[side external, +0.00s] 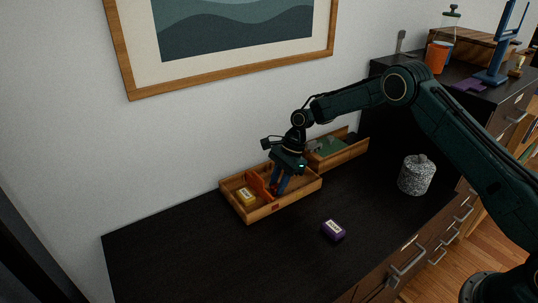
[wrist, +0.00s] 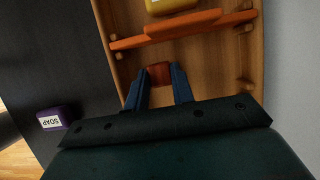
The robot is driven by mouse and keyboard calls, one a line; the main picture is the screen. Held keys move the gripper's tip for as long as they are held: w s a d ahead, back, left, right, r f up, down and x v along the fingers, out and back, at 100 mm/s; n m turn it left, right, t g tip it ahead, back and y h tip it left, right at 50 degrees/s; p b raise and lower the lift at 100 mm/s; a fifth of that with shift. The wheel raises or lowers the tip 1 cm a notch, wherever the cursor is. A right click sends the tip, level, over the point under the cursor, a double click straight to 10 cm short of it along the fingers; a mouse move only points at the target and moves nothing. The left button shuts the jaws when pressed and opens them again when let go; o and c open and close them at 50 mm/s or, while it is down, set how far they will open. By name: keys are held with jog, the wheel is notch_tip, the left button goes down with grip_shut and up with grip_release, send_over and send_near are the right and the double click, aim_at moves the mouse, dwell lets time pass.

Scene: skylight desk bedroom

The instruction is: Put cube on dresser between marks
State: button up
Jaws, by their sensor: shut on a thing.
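My gripper (side external: 281,186) reaches down into the right compartment of a wooden tray (side external: 262,211) on the dark dresser top (side external: 190,258). In the wrist view its two blue fingers (wrist: 160,84) are shut on a small red-brown block (wrist: 159,73), which looks like the cube. In the side view the fingers and tray mostly hide this block. An orange divider (wrist: 172,29) lies just beyond the block in the wrist view. I cannot make out any marks on the dresser top.
A yellow labelled block (side external: 246,196) sits in the tray's left compartment. A purple soap box (side external: 333,231) lies on the dresser in front of the tray. A speckled grey jar (side external: 417,176) stands right. Another wooden box (side external: 343,156) stands behind. The dresser's front left is clear.

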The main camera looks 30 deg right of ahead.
jog(key=shift+f, duration=0.1)
jog(key=o, duration=1)
jog(key=shift+c, duration=0.2)
jog(key=v, duration=1.2)
